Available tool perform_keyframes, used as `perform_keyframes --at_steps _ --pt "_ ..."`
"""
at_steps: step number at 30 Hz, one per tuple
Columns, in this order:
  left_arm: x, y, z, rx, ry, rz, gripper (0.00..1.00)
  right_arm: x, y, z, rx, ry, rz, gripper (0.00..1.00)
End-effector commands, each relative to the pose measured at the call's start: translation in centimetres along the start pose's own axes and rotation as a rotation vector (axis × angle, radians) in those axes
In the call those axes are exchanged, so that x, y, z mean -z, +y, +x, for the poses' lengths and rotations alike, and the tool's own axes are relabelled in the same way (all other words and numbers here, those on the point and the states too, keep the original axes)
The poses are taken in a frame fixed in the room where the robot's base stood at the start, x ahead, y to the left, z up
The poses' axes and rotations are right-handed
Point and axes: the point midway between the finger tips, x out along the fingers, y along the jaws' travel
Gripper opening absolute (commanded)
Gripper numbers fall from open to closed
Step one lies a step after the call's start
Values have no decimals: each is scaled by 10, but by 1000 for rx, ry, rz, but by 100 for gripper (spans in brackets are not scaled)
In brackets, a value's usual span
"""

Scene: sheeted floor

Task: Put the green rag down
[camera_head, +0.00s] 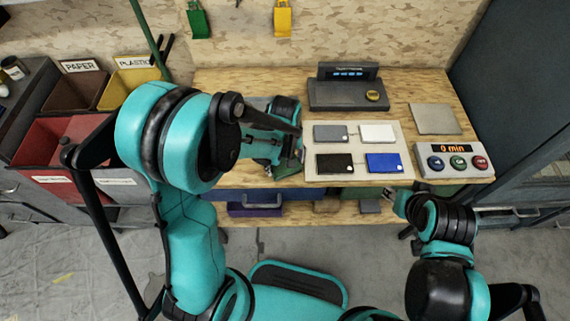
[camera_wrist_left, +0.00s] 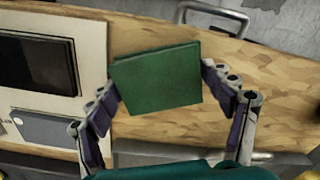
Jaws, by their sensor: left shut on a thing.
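The green rag (camera_wrist_left: 157,78) shows in the left wrist view as a flat, folded square. My left gripper (camera_wrist_left: 160,95) is shut on it, with one finger at each side edge. The rag is over the bare wood of the workbench (camera_wrist_left: 220,60), beside the board of cards; I cannot tell whether it touches the wood. In the head view my left gripper (camera_head: 292,150) is at the left edge of that board, and my own arm hides much of it and the rag. My right gripper (camera_head: 391,194) is at the bench's front edge, too small to read its fingers.
The pale board (camera_head: 358,149) holds grey, white, black and blue cards. A scale with a display (camera_head: 347,90) stands behind it. A button box (camera_head: 454,161) and a grey pad (camera_head: 435,118) are at the right. Sorting bins (camera_head: 70,150) stand at the left.

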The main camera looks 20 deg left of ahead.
Motion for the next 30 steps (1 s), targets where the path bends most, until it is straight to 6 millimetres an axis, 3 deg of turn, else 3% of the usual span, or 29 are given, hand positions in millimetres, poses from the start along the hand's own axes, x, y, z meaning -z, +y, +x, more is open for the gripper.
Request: perform_keyframes --at_steps 4,5,7,20,23,30 --pt "0 0 4 0 0 0 45 -2 0 3 0 0 0 40" --pt "0 0 4 0 0 0 83 -2 0 3 0 0 0 40" --pt "0 0 3 0 0 0 100 -2 0 2 0 0 0 40" --pt "0 0 -2 0 0 0 100 1 0 -2 0 0 0 40" --pt "0 0 -17 0 0 0 100 5 0 -7 0 0 0 40" --pt "0 0 -72 0 0 0 100 18 0 -25 0 0 0 40"
